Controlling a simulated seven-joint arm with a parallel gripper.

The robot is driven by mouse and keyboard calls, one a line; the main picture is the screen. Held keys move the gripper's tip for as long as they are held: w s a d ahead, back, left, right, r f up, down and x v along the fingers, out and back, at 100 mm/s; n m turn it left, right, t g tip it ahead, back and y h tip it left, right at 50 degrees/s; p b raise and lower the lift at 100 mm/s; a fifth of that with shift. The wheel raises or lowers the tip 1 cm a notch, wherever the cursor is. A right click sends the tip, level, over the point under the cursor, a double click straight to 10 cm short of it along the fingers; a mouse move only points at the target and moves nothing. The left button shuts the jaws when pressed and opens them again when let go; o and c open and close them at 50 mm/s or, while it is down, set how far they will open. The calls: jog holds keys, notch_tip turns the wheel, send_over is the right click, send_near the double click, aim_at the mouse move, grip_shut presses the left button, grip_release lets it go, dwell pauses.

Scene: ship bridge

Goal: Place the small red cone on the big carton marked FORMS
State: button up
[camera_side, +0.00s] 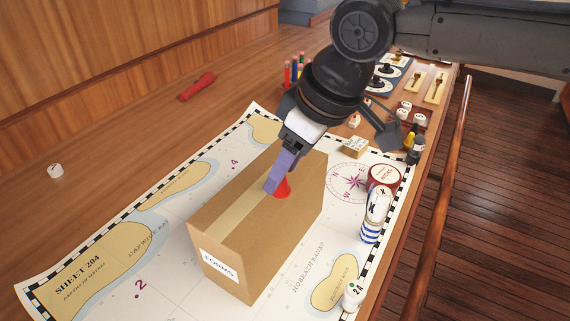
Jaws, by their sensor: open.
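The big carton marked FORMS (275,230) stands on the chart, its white label facing the front left. The small red cone (283,188) is at the top of the carton, upright as far as it shows. My gripper (273,186) points down at the cone, and its purple fingers cover the cone's left and upper part. The jaws are open around or right beside the cone; I cannot tell which. The cone's base seems to rest on the carton top.
A nautical chart (150,245) lies under the carton. A red tape roll (383,177) and a blue-striped item (375,215) stand right of it. A small box (354,147) sits behind. A red torch (197,87) lies at the back left. The desk's left side is mostly clear.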

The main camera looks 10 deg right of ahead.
jog(key=v, duration=1.2)
jog(key=shift+r, duration=0.15)
jog(key=shift+d, duration=0.1)
jog(key=s+d+f+m+t+h, duration=0.1)
jog(key=s+d+m, duration=0.1)
jog(key=d, duration=0.9)
jog(key=s+d+f+m, duration=0.1)
jog(key=s+d+m, duration=0.1)
jog(key=d, duration=1)
jog(key=s+d+f+m+t+h, duration=0.1)
jog(key=s+d+f+m, duration=0.4)
jog(key=s+d+f, duration=0.8)
jog(key=shift+s+d+f+h, duration=0.35)
jog(key=shift+s+f+h, duration=0.3)
jog(key=shift+s, duration=0.4)
jog(key=shift+o, duration=0.2)
